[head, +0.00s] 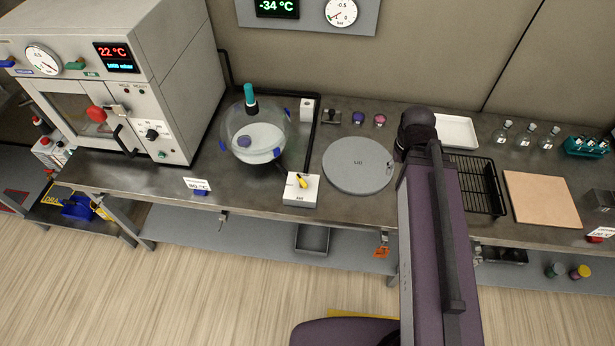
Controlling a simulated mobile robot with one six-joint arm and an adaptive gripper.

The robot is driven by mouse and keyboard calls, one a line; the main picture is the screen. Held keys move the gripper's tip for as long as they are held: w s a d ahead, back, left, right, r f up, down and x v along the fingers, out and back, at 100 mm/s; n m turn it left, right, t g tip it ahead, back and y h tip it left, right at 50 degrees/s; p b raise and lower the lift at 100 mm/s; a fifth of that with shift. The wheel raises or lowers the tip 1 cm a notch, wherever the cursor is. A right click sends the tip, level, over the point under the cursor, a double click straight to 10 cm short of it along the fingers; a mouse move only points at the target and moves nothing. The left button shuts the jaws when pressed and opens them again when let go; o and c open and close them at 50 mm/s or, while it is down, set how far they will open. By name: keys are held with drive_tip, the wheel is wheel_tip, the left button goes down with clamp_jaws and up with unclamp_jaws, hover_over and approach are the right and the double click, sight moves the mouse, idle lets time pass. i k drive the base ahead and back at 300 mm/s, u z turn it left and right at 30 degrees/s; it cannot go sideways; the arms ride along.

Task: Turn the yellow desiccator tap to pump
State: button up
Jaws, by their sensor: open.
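The yellow tap (303,182) sits on top of a small white block (301,193) near the front edge of the bench. The block's front carries small dark lettering that seems to read AIR. The tap's exact pointing direction is too small to tell, and I cannot make out a pump mark. The round glass desiccator (267,126), with a teal knob on top and blue parts at its sides, stands just behind and left of the block. A dark tube links the block towards it. My gripper is not in view; a purple part of my own body rises at right of centre.
A large oven with a gauge (150,60) stands left of the desiccator. A grey round plate (352,172) lies right of the tap. A black rack (480,187), brown board (541,197) and white tray (455,130) are farther right. A label card (197,184) stands front left.

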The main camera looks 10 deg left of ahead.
sight(302, 183)
drive_tip(key=z, duration=0.3)
drive_tip(key=k, duration=1.3)
drive_tip(key=u, duration=0.3)
drive_tip(key=i, duration=1)
drive_tip(key=u, duration=0.05)
